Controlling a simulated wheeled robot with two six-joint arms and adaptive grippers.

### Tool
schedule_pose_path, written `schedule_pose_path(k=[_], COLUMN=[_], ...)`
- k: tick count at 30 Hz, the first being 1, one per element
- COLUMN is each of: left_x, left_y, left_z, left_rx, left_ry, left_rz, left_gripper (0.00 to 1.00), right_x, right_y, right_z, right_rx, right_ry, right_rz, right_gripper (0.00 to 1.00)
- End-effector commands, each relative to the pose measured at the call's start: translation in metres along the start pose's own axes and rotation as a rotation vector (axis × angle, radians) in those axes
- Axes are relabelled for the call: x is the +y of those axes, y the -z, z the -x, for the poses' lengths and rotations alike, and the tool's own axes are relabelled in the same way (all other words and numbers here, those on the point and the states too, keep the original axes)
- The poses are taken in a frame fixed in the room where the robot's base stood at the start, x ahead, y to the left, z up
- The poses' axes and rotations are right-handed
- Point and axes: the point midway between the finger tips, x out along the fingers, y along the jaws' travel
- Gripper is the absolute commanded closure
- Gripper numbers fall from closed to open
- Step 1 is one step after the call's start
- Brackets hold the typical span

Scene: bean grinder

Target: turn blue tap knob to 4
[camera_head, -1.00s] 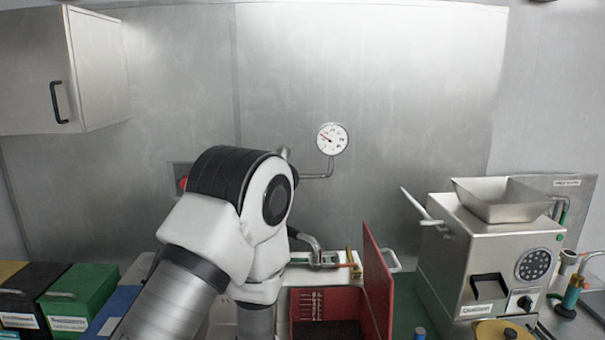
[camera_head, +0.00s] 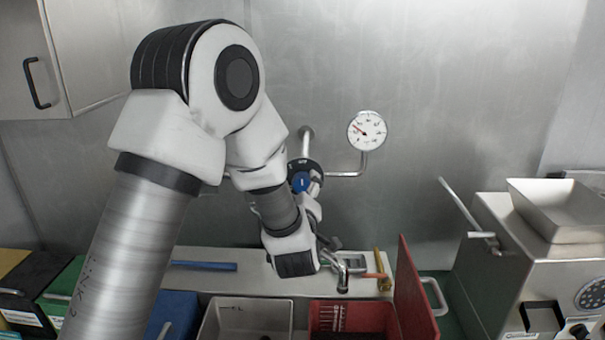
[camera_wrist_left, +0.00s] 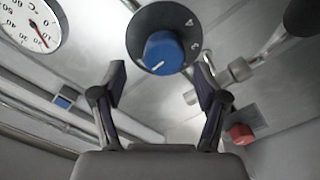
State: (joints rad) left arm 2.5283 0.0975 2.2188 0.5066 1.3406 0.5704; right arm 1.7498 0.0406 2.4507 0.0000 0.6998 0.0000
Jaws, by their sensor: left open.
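The blue tap knob (camera_head: 301,181) sits on a dark round dial (camera_head: 306,168) at the back wall, just right of my left arm. In the left wrist view the knob (camera_wrist_left: 163,53) is at the top middle, with a light mark toward its lower left. The dial (camera_wrist_left: 141,28) shows a 3 and a 4 on its right side. My left gripper (camera_wrist_left: 160,84) is open, its two fingers spread below and to either side of the knob, with nothing visible between them. Its fingertips are hard to make out in the head view. My right gripper is not in view.
A red knob (camera_wrist_left: 240,133) shows at lower right in the wrist view. The grinder (camera_head: 545,255) stands at right.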

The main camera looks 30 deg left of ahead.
Motion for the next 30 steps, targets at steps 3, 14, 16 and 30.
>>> schedule_pose_path(k=[3, 14, 16, 30], left_x=[0.002, -0.001, -0.001, -0.002], left_y=[0.003, -0.001, -0.001, -0.002], left_z=[-0.02, -0.031, -0.031, -0.031], left_rx=[0.0, -0.001, -0.001, 0.0], left_ry=[0.003, 0.001, 0.001, -0.001], left_rz=[0.001, -0.003, -0.003, 0.024], left_gripper=[0.27, 0.34, 0.59, 0.87], right_x=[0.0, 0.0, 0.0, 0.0], right_y=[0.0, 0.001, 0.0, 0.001], right_z=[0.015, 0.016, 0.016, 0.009], right_rx=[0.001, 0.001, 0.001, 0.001], right_ry=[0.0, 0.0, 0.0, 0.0], right_rz=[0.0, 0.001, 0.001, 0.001], right_gripper=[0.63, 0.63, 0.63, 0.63])
